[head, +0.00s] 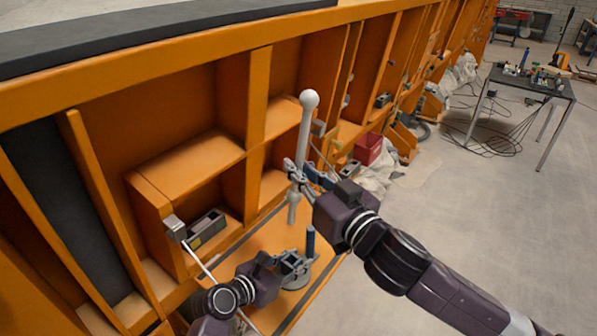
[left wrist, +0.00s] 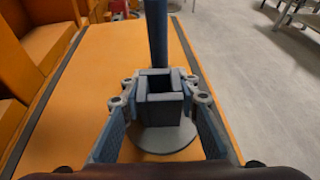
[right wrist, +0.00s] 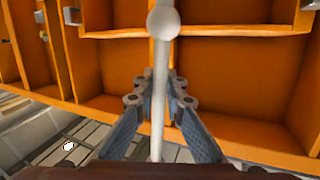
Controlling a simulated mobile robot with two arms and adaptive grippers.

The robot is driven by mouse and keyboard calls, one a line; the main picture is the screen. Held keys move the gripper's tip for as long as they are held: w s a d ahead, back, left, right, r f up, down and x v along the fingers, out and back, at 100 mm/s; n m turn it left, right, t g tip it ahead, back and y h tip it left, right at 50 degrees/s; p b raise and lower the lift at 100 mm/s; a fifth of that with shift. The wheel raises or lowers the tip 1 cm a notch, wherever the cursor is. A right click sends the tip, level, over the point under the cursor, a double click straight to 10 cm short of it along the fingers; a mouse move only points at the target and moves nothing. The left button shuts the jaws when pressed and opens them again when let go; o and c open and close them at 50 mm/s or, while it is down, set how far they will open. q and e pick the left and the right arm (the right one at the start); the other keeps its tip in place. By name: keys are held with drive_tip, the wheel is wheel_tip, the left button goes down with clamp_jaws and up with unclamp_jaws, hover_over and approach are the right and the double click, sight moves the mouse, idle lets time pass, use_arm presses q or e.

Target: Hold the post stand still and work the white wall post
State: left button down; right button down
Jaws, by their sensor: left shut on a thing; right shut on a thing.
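The white wall post (head: 305,128) is a pale rod with a ball on top and a smaller bulge near its lower end. My right gripper (head: 297,171) is shut around its shaft, holding it roughly upright. In the right wrist view the post (right wrist: 160,85) runs between the fingers of the gripper (right wrist: 159,90). The post stand (left wrist: 166,139) has a round grey base, a square socket that looks empty and a blue upright behind it. My left gripper (left wrist: 161,92) is shut on the socket block. In the head view the post's lower end appears above the stand (head: 298,281).
The orange shelved wall (head: 185,95) stands beside the arms, with a grey metal box (head: 207,228) on a lower ledge. An orange platform (head: 240,258) lies under the stand. A red bin (head: 368,148) is behind my right gripper.

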drive_tip(key=shift+d, duration=0.1)
drive_tip(key=s+d, duration=0.4)
drive_tip(key=d, duration=0.2)
drive_tip(key=shift+s+d, duration=0.15)
drive_tip(key=shift+s, duration=0.2)
idle(0.4)
use_arm(q)
drive_tip(key=c, duration=1.4)
unclamp_jaws()
